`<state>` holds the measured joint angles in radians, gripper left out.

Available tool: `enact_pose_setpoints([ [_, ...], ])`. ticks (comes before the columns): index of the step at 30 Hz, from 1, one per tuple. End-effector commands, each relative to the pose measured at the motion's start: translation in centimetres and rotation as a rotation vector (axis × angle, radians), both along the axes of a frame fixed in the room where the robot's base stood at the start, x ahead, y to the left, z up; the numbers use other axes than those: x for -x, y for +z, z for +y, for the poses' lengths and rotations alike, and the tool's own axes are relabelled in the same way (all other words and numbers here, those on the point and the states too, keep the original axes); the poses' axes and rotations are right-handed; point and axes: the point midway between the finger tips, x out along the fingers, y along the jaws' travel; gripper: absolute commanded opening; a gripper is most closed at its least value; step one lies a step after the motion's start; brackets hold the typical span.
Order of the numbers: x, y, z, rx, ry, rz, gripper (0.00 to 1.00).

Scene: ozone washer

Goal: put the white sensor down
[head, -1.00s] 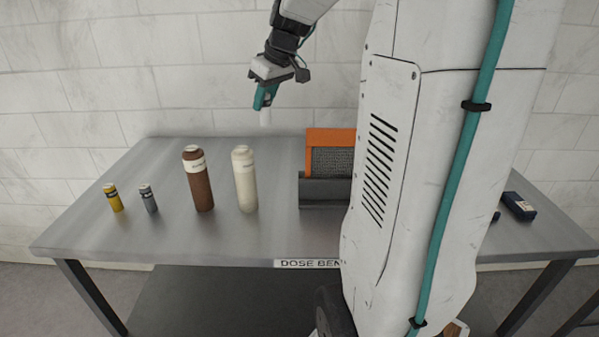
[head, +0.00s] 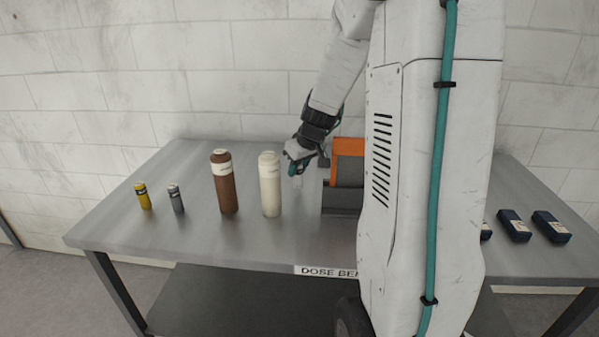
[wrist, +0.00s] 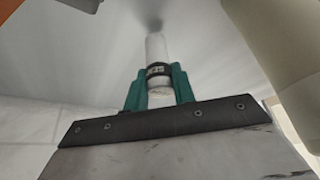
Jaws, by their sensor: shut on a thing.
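The white sensor (wrist: 157,48) is a slim white cylinder with a dark lettered band in the wrist view. My gripper (wrist: 158,75) is shut on it, with a teal finger on each side of the band. The sensor's far end is at or very near the grey bench top (wrist: 95,45), where a small dark shadow shows. I cannot tell whether it touches. In the head view my gripper (head: 297,169) is low over the bench (head: 190,240), between the cream bottle and the orange-framed unit. The sensor is hard to make out there.
The cream bottle (head: 270,186) stands close left of my gripper, and the orange-framed unit (head: 348,147) close right. A brown bottle (head: 225,185), a grey vial (head: 177,202) and a yellow vial (head: 144,198) stand further left. Dark blue boxes (head: 513,226) lie at the right.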

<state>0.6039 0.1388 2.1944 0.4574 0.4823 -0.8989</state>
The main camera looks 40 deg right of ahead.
Motion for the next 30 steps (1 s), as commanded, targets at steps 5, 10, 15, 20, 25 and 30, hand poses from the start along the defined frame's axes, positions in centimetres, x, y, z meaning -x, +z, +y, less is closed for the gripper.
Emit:
enact_pose_setpoints([
  [5, 0.0, -1.6, 0.0, 0.0, -0.001, 0.0, 0.03],
  [10, 0.0, -1.5, 0.0, 0.001, 0.0, 0.0, 0.03],
  [15, 0.0, -1.8, 0.0, 0.001, 0.001, 0.0, 0.37],
  [20, 0.0, -1.8, 0.0, 0.001, 0.001, 0.0, 0.47],
  [25, 0.0, -1.7, 0.0, 0.001, 0.0, -0.001, 0.47],
  [30, 0.5, -0.2, 0.0, 0.004, 0.001, -0.004, 0.47],
])
